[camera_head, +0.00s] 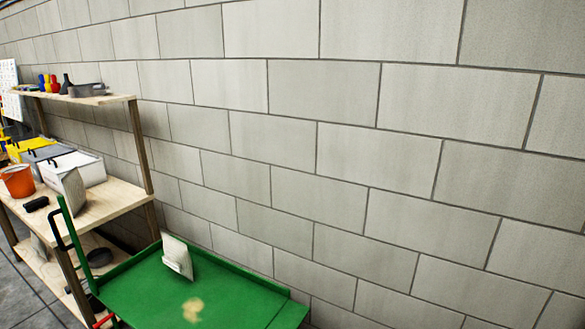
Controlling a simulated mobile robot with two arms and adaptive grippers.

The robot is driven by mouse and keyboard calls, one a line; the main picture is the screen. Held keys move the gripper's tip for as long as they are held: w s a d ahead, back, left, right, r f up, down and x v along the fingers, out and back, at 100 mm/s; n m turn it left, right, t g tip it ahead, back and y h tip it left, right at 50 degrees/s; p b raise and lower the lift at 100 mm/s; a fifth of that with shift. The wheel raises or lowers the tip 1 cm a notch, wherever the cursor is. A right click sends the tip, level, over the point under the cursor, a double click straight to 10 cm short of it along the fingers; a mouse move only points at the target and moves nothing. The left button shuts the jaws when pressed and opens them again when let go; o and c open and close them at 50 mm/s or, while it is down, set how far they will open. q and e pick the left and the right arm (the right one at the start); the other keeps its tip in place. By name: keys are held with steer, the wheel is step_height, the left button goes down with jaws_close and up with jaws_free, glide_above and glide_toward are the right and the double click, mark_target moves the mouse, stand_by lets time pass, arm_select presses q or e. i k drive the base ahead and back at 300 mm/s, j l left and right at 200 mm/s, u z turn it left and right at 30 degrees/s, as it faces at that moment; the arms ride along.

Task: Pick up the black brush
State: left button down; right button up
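A small black object (36,204) lies on the wooden middle shelf (110,200) at the left, just in front of an orange bucket (17,181). It may be the black brush, but it is too small to tell. Another dark, rounded object (98,257) sits on the lower shelf, partly behind the green cart's upright; I cannot tell what it is. Neither of my grippers is in view.
A green cart (225,300) stands in the foreground against the grey block wall, with a pale panel (177,256) upright on it. White (75,167) and yellow (27,147) boxes stand on the middle shelf. Small bottles (54,83) stand on the top shelf. Dark floor shows at lower left.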

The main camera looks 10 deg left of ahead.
mark_target(32, 206)
steer(key=u, duration=1.6)
